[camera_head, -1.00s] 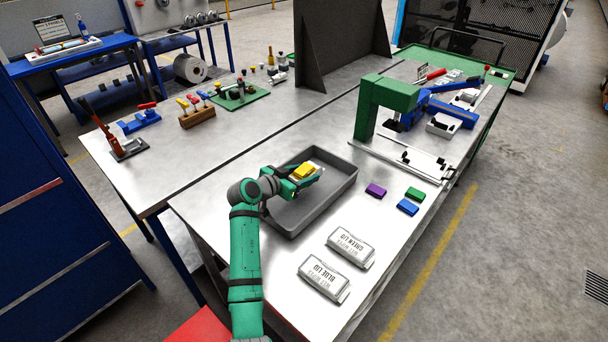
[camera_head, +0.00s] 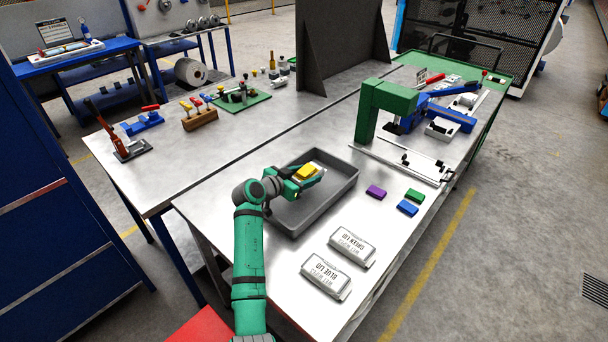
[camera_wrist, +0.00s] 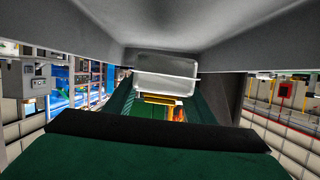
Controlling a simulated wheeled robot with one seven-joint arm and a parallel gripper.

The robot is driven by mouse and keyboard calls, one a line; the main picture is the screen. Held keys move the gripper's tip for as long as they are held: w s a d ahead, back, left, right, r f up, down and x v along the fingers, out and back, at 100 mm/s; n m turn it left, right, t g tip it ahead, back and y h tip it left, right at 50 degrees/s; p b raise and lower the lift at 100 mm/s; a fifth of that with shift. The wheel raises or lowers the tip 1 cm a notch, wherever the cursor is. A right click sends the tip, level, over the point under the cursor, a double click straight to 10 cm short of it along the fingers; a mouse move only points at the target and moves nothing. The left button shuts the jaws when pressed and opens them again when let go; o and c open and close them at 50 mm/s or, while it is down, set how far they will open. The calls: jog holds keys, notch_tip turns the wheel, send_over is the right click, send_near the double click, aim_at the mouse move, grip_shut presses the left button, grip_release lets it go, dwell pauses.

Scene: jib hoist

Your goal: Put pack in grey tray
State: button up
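The grey tray (camera_head: 336,202) stands on the metal bench and is shallow and open on top. My gripper (camera_head: 305,176) reaches over its left part from the near side. It is shut on a whitish pack with a yellow lid (camera_head: 307,171), which lies between the green fingers. The wrist view shows the pale pack (camera_wrist: 165,76) between the fingers, with a yellow strip below it and the grey tray wall (camera_wrist: 230,35) close around. Whether the pack touches the tray floor is hard to tell.
Purple (camera_head: 376,192), green (camera_head: 414,195) and blue (camera_head: 407,208) blocks lie beyond. A green jib hoist (camera_head: 368,110) and a dark upright panel (camera_head: 343,45) stand farther back.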

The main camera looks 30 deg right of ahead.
aim_at(304, 195)
jog(key=o, duration=0.5)
jog(key=shift+y, duration=0.3)
jog(key=f, duration=0.5)
jog(key=shift+s+a, duration=0.3)
jog(key=shift+a, duration=0.1)
jog(key=shift+a+r, duration=0.2)
jog(key=shift+a, duration=0.2)
jog(key=s+a+r, duration=0.3)
jog(key=a+r, duration=0.5)
